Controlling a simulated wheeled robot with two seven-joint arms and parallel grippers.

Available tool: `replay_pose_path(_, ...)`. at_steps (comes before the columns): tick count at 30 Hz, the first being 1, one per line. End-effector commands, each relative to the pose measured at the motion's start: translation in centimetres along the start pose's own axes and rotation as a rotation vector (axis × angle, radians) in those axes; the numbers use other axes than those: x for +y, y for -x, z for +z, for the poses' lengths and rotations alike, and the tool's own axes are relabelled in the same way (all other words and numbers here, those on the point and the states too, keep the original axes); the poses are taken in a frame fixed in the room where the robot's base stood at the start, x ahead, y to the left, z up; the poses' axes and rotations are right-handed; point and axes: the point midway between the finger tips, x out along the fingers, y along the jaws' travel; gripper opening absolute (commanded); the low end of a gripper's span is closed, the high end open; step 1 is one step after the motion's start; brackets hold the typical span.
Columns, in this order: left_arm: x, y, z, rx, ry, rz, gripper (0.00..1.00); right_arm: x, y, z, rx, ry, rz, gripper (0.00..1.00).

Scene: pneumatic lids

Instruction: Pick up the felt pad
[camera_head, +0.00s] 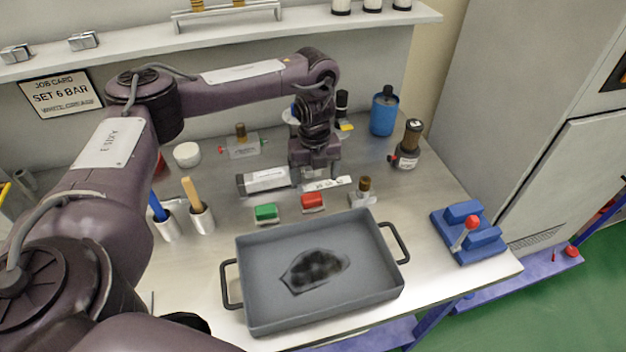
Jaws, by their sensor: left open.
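My left gripper (316,178) points down over the back middle of the bench and is open. Just below and beside it lie a pale rectangular block (264,180) and a flat white strip (328,184) with small marks. I cannot tell whether the fingers touch either one. No object is clearly recognisable as the felt pad. A dark, irregular, lumpy patch (315,269) lies in the grey tray (260,321) at the front; I cannot tell what it is made of. My right gripper is not in view.
Green (266,213) and red (312,203) blocks lie behind the tray, with a small brass-topped fitting (363,192) to their right. A blue bottle (384,112) and a dark cylinder (408,146) stand back right; a blue red-knobbed fixture (468,235) sits right.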

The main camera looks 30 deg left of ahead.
Motion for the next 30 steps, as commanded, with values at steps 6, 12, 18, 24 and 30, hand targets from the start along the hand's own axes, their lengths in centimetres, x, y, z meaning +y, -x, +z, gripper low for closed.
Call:
replay_pose_path(6,0.1,-2.2,-0.2,0.003,-0.001,0.002,0.8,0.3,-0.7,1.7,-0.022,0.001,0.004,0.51)
replay_pose_path(12,0.6,-3.8,-0.3,0.002,0.0,0.004,0.8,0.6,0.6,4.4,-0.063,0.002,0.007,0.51)
replay_pose_path(18,0.9,-6.8,-0.5,0.002,0.001,0.002,0.8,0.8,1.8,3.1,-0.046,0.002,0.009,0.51)
replay_pose_path(24,0.8,-7.8,-0.4,0.0,-0.001,-0.001,0.8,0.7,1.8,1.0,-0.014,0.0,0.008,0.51)
replay_pose_path(30,0.8,-7.8,-0.4,0.0,-0.001,-0.001,0.71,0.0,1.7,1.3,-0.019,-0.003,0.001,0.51)
